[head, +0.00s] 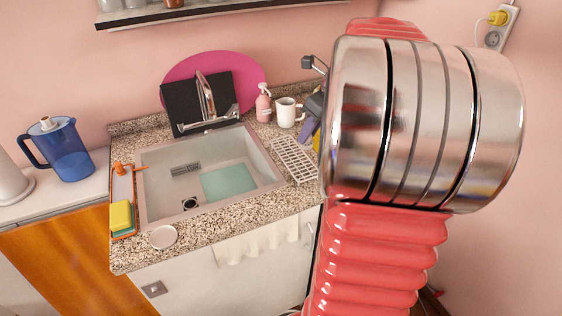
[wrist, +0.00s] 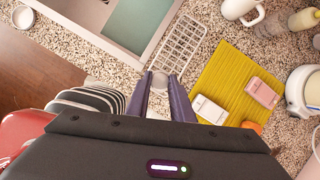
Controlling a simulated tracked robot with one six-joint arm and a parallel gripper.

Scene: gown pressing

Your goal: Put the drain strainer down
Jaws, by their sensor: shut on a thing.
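My gripper (wrist: 160,88) shows in the wrist view with its two purple fingers shut on a small, round, pale grey piece, the drain strainer (wrist: 159,80). The strainer is at the fingertips, over the speckled counter just below the near end of the white rack; I cannot tell whether it touches the counter. In the head view my gripper (head: 309,128) is mostly hidden behind my arm, with a bit of purple finger showing right of the rack. The strainer is hidden there. The sink (head: 228,150) has a dark drain hole (head: 189,203) in its floor.
The white rack (head: 293,160) lies right of the sink. A yellow mat (wrist: 233,78) with a white block (wrist: 209,110) and a pink block (wrist: 262,93) lies right of my gripper. A mug (head: 287,112) and pink bottle (head: 263,104) stand behind. A small dish (head: 163,236) sits front left.

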